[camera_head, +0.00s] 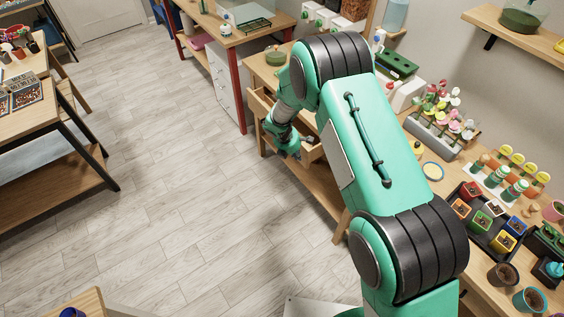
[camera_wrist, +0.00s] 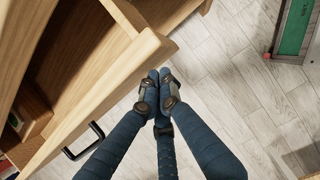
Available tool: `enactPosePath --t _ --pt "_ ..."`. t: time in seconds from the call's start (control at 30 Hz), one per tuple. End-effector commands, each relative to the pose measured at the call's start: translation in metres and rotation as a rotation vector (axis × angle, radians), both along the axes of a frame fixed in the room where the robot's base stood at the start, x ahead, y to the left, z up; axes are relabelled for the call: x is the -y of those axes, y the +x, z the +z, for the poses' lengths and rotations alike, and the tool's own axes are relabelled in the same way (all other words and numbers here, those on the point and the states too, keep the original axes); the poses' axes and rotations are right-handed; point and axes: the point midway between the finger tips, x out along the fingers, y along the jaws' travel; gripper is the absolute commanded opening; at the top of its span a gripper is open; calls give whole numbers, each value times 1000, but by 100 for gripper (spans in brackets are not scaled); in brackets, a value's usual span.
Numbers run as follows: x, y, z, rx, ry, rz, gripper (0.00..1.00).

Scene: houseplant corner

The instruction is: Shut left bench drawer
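The bench drawer (camera_wrist: 110,88) is open in the wrist view, its pale wooden front running diagonally, with a black bar handle (camera_wrist: 84,141) on its outer face. My gripper (camera_wrist: 159,78) has its dark blue fingers together, with nothing visible between them. The fingertips are beside the outer face near the front's right end; whether they touch it cannot be told. In the head view my gripper (camera_head: 296,148) is low at the bench's front, beside the pulled-out drawer (camera_head: 258,105). My arm hides much of the drawer and bench there.
The bench top (camera_head: 485,271) at the right holds a pot tray (camera_head: 490,222) and several other pots. A red-legged table (camera_head: 240,80) stands beyond the drawer. Floor (camera_head: 170,190) left of the bench is clear. A shelving unit (camera_head: 50,150) stands at far left.

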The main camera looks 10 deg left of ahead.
Motion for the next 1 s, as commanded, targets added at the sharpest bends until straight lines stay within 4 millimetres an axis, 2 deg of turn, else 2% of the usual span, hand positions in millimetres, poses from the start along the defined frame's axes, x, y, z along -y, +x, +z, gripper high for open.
enactPosePath --t 0.03,0.2,0.4,0.6,1.0 --pt "12 11 3 0 0 -3 0" --pt "41 40 2 -1 -1 -4 0" --pt "64 63 1 0 0 -1 0" --pt "73 73 0 0 -1 1 0" --pt "75 75 0 1 -1 0 0"
